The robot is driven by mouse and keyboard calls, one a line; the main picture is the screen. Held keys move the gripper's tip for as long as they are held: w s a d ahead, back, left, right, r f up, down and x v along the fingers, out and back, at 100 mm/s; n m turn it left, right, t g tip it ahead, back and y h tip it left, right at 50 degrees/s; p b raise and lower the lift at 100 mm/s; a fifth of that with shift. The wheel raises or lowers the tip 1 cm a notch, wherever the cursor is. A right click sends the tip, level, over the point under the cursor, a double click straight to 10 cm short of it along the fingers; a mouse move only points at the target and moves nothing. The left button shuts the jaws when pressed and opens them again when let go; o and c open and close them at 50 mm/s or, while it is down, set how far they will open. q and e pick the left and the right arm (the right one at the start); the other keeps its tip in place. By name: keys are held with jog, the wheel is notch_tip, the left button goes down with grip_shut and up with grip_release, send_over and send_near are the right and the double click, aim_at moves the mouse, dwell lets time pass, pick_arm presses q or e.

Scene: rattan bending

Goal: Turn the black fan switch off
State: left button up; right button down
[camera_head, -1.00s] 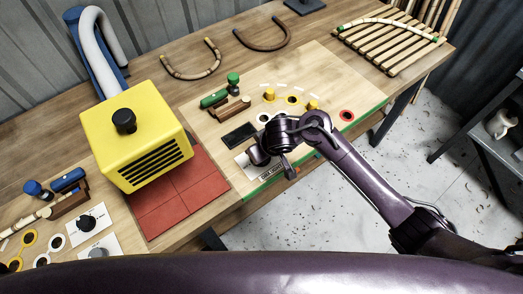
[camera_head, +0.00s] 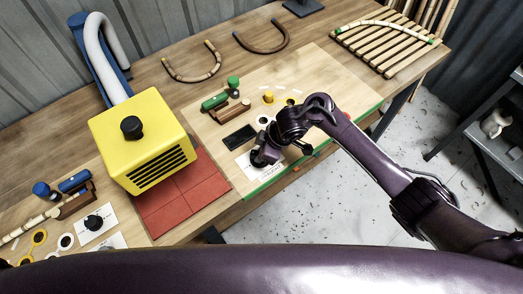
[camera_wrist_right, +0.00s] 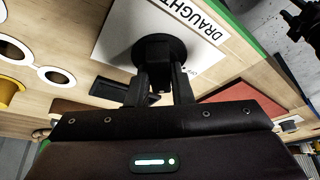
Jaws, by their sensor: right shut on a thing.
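The black fan switch (camera_wrist_right: 157,47) is a round knob on a white plate (camera_wrist_right: 118,38) whose printed label reads DRAUGHT. My right gripper (camera_wrist_right: 162,84) is shut on the knob, one finger on each side of it. In the head view my right gripper (camera_head: 262,159) is at the white plate (camera_head: 246,168) near the front of the pale board, and it hides most of the knob. The knob's exact turn angle cannot be read. My left gripper is not in view.
A yellow box heater (camera_head: 140,135) with a black top knob stands left on red tiles (camera_head: 184,203). Another black knob (camera_head: 93,222) sits on a white plate at far left. A dark rectangle (camera_head: 239,137) and a green-ended clamp (camera_head: 215,101) lie behind my right gripper.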

jog(key=n+g+b, duration=0.1)
jog(key=n, duration=0.2)
jog(key=shift+w, duration=0.2)
jog(key=n+g+b, duration=0.1)
jog(key=n+b, duration=0.1)
jog(key=n, duration=0.1)
jog(key=shift+f, duration=0.1)
jog(key=shift+w+n+g+b, duration=0.1)
jog(key=shift+n+g+b, duration=0.4)
jog(key=shift+n, duration=0.5)
jog(key=shift+n+g+h, duration=0.3)
jog(key=shift+n, duration=0.7)
jog(key=c, duration=1.3)
grip_release()
jog(key=p+v, duration=0.1)
jog(key=v, duration=0.7)
jog(key=shift+a, duration=0.1)
